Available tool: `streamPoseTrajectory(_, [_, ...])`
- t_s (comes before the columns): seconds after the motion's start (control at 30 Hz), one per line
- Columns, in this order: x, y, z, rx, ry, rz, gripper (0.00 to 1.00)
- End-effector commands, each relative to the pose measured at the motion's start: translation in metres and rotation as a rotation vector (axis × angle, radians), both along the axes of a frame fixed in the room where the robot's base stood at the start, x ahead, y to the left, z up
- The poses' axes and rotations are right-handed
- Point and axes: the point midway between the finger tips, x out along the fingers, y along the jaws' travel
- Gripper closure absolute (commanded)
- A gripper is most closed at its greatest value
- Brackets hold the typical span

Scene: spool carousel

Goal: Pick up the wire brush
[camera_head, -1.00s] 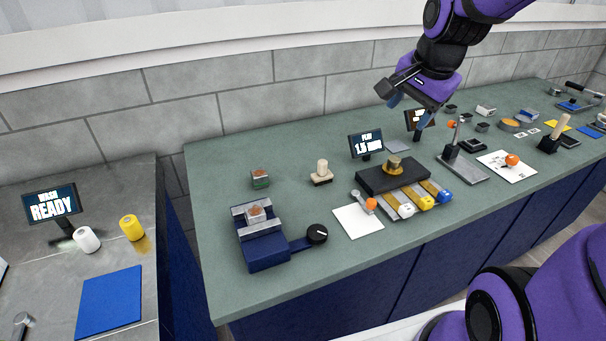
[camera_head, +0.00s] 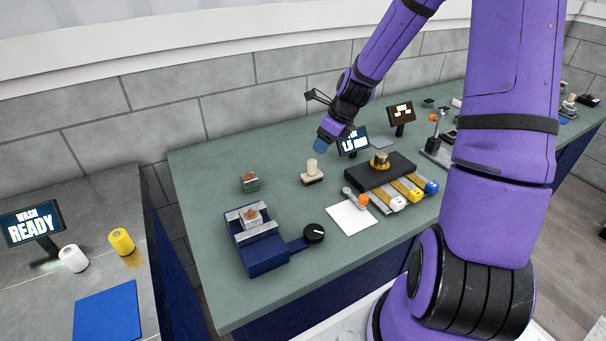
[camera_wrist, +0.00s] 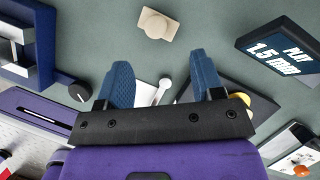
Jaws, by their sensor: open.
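The likely wire brush (camera_head: 312,173) is a cream block with a rounded upright handle, standing on the green bench left of the dark display. Its bristles cannot be made out. In the wrist view it (camera_wrist: 157,23) lies beyond the fingertips, near the top edge, with nothing touching it. My gripper (camera_head: 322,144) hangs above the bench, a little above and right of the brush handle. In the wrist view my gripper (camera_wrist: 162,72) shows two blue fingers spread apart with nothing between them.
A blue vise-like fixture (camera_head: 262,252) with a black knob (camera_head: 314,234) stands front left of the brush. A display (camera_head: 353,141) and a dark stand with spools (camera_head: 375,175) are to the right. Bench around the brush is clear.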

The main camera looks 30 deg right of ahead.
Motion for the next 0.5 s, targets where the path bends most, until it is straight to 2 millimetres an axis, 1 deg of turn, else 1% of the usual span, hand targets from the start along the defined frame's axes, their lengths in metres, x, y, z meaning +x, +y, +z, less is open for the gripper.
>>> streamPoseTrajectory(0.3, [0.012, 0.009, -0.036, 0.005, 0.002, -0.002, 0.39])
streamPoseTrajectory(0.4, [0.015, 0.011, -0.045, 0.004, 0.003, -0.003, 0.39])
streamPoseTrajectory(0.5, [0.017, 0.012, -0.050, 0.003, 0.001, -0.004, 0.39])
